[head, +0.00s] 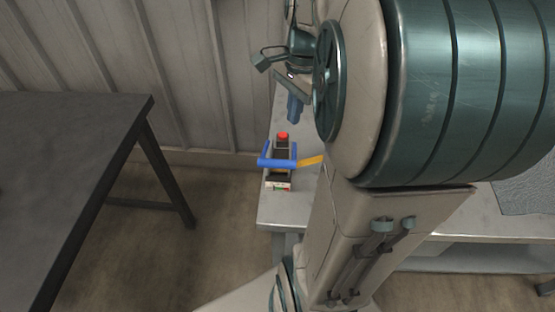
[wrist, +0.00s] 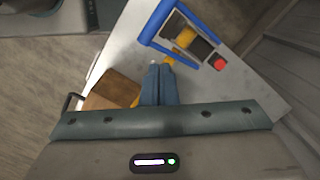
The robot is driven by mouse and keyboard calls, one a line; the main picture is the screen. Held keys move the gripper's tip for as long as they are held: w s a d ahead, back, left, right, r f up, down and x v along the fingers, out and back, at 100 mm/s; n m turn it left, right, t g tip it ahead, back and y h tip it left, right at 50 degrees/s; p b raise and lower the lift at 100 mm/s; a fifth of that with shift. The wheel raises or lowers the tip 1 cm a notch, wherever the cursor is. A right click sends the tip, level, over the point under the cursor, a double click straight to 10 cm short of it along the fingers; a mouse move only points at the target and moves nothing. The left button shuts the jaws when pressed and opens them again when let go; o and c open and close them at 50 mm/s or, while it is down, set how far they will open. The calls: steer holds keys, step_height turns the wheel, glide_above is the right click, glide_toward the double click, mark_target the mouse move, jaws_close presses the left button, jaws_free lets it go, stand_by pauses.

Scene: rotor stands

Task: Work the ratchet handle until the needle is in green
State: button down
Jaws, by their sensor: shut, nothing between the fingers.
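The ratchet device (head: 283,150) stands on the light bench, with a dark body, a blue frame (head: 277,163) and a red knob (head: 283,136). A yellow handle (head: 312,160) sticks out to its right and goes behind my arm. A small pale face with red and green (head: 278,186) is on the near end; I cannot make out a needle. In the wrist view, the blue frame (wrist: 158,20) and red knob (wrist: 219,63) lie beyond my gripper (wrist: 160,66). Its blue fingers are together and empty, over part of the yellow handle (wrist: 137,101). I cannot tell whether they touch it.
A brown block (wrist: 110,90) lies left of my fingers in the wrist view. A dark table (head: 70,150) stands at the left, with open floor between it and the bench (head: 268,212). A ribbed wall (head: 190,70) runs behind.

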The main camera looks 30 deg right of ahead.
steer(key=s+a+f+n+t, duration=0.1)
steer(key=s+a+f+n, duration=0.1)
steer(key=a+n, duration=0.4)
steer(key=s+a+f+n+t+h, duration=0.1)
steer(key=s+a+f+n, duration=0.2)
steer(key=a+n, duration=0.4)
steer(key=s+n, duration=0.1)
steer(key=n, duration=0.2)
steer(key=shift+a+n+t, duration=0.3)
steer(key=shift+n+t, duration=0.1)
steer(key=shift+s, duration=0.1)
